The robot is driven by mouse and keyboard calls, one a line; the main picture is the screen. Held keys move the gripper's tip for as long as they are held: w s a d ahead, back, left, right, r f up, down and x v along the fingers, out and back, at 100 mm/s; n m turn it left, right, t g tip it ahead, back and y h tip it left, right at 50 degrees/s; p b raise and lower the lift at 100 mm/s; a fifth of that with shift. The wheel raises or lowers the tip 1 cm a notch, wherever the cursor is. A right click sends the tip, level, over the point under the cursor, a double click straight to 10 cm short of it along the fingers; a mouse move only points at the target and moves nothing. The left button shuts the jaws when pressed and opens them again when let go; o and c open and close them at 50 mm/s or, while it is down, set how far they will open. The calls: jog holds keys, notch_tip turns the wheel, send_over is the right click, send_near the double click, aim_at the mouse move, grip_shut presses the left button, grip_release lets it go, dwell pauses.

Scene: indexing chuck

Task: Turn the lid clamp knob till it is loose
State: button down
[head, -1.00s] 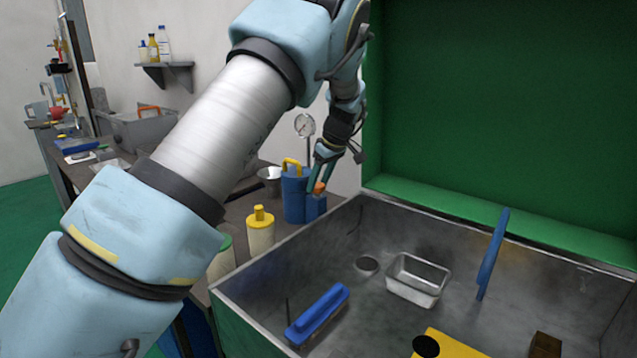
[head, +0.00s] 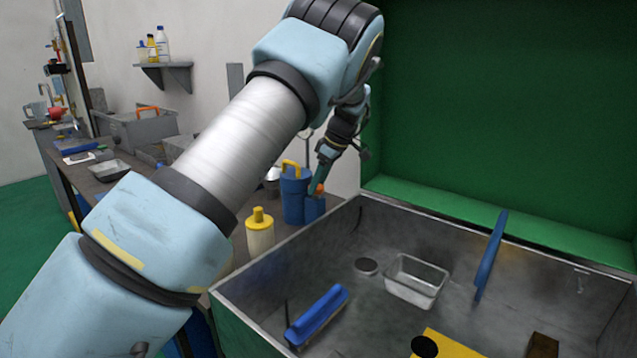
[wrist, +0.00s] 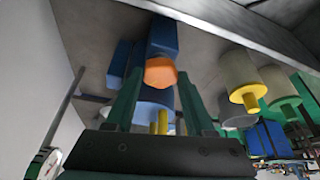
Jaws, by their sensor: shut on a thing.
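An orange knob (head: 319,188) sits on a small blue block (head: 314,208), which stands beside a blue canister (head: 292,200) with a yellow handle. My gripper (head: 317,187) reaches down to the knob from above, behind the far left wall of the metal basin. In the wrist view the orange knob (wrist: 160,71) lies between the tips of my two green fingers (wrist: 160,78), and the blue block (wrist: 163,36) is beyond it. The gripper is shut on the knob. Whether the knob is loose cannot be seen.
The metal basin (head: 262,283) in front holds a blue-handled tool (head: 318,313), a small metal tray (head: 415,280) and an upright blue piece (head: 490,256). A green panel (head: 500,110) rises behind it.

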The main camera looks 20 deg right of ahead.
jog(key=shift+c, duration=1.3)
grip_release()
jog(key=b+v, duration=0.2)
jog(key=v, duration=0.8)
jog(key=shift+r+b, duration=0.35)
jog(key=shift+d, duration=0.1)
